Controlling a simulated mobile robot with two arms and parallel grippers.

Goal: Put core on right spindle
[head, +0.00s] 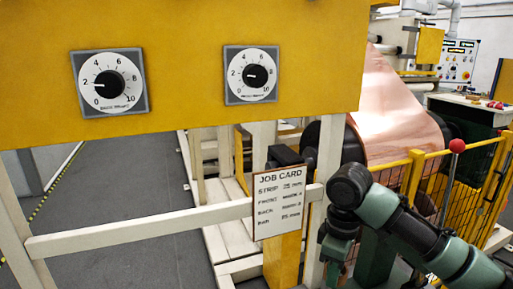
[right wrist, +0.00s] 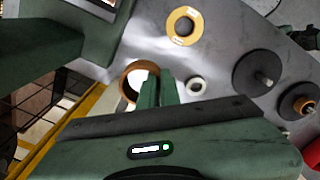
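In the right wrist view, a brown ring-shaped core (right wrist: 128,78) is at the fingertips of my right gripper (right wrist: 159,88). The two green fingers are close together at the ring's right wall and look shut on it; the contact is partly hidden. A dark disc with a bare pale spindle (right wrist: 265,80) stands to the right. Farther right, another dark disc (right wrist: 286,100) bears a spindle with an orange-brown ring around it (right wrist: 303,105). In the head view, my right arm comes in from the right, and its gripper is mostly hidden low near the post. My left gripper is not in view.
A yellow ring (right wrist: 184,27) and a small white ring (right wrist: 196,86) lie on the grey surface. In the head view, a yellow dial panel (head: 185,60), a job card (head: 280,202), copper foil (head: 390,115) and a yellow fence (head: 415,170) surround the work area.

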